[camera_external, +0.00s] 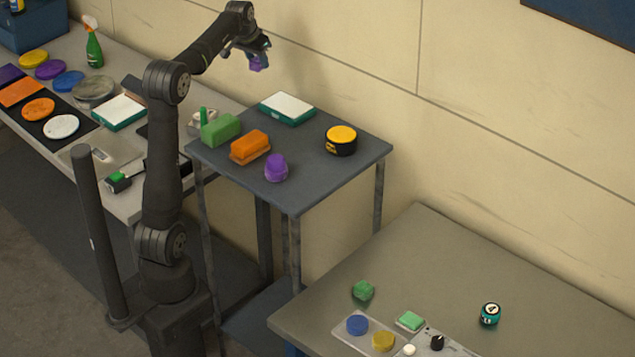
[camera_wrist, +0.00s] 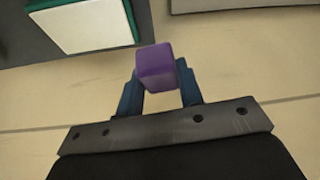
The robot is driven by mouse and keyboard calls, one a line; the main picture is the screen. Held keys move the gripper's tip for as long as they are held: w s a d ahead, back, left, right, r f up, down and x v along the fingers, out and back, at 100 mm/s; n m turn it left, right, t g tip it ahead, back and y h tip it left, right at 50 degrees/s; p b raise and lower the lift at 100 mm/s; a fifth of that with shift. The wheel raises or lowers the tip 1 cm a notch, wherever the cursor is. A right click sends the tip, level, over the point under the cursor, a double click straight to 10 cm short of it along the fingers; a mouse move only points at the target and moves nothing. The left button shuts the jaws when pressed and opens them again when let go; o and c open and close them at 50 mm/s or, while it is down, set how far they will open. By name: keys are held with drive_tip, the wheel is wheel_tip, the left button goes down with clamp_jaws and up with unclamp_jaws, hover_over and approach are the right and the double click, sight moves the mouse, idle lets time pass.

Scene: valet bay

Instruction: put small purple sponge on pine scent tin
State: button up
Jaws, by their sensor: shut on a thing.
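The small purple sponge (camera_external: 257,64) is a purple block held between the fingers of my gripper (camera_external: 258,52), high above the tables near the wall. In the wrist view the sponge (camera_wrist: 156,66) sticks out past the blue fingers of my gripper (camera_wrist: 158,82), which is shut on it. No readable label marks the pine scent tin. A round black tin with a yellow top (camera_external: 341,140) stands on the grey stand, and a small teal tin (camera_external: 490,315) stands on the right table. I cannot tell which is the pine scent one.
The grey stand (camera_external: 345,170) also bears a green block (camera_external: 221,129), an orange block (camera_external: 250,147), a purple piece (camera_external: 276,168) and a white-topped green box (camera_external: 287,109). The left table carries discs, a spray bottle (camera_external: 93,42) and another box (camera_external: 119,112). The wall lies close behind.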

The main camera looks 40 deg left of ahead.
drive_tip(key=s+a+n+y, duration=0.1)
drive_tip(key=s+a+n, duration=0.2)
drive_tip(key=s+a, duration=0.45)
drive_tip(key=s+f+x, duration=0.1)
drive_tip(key=s+x, duration=0.1)
drive_tip(key=x, duration=0.9)
drive_tip(key=shift+m, duration=0.3)
drive_tip(key=a+f, duration=0.2)
drive_tip(key=a, duration=0.2)
drive_tip(key=s+a+f, duration=0.1)
drive_tip(key=a+f, duration=0.1)
drive_tip(key=a, duration=0.1)
drive_tip(key=a+f, duration=0.3)
drive_tip(key=a, duration=0.1)
drive_tip(key=shift+s+a, duration=0.25)
drive_tip(key=shift+a, duration=0.05)
drive_tip(key=shift+f, duration=2)
drive_tip(key=shift+f, duration=0.2)
drive_tip(key=o, duration=0.9)
drive_tip(key=shift+o, duration=0.2)
drive_tip(key=shift+r, duration=0.15)
